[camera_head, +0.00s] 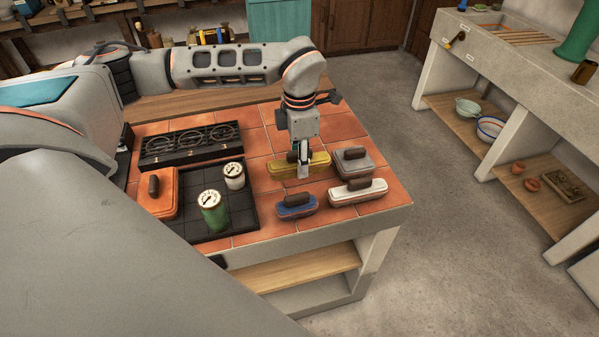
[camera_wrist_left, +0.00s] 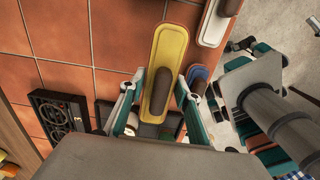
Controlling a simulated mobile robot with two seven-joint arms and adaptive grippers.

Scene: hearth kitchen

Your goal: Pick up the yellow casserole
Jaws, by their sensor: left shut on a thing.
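The yellow casserole (camera_head: 317,159) is a long, narrow lidded dish on the orange tiled counter. In the left wrist view the yellow casserole (camera_wrist_left: 170,45) runs away from the camera, with a brown handle (camera_wrist_left: 159,92) on top. My left gripper (camera_head: 303,165) points down over it and is shut on it, one finger on each long side in the wrist view. The gripper hides part of the casserole and its handle in the head view. I cannot tell whether any gap lies under it.
Close by are a blue dish (camera_head: 297,206), a white dish (camera_head: 358,191) and a grey dish (camera_head: 353,162). An orange dish (camera_head: 157,192), a green-sided gauge (camera_head: 214,212), a white gauge (camera_head: 234,176) and a black burner unit (camera_head: 190,145) stand left.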

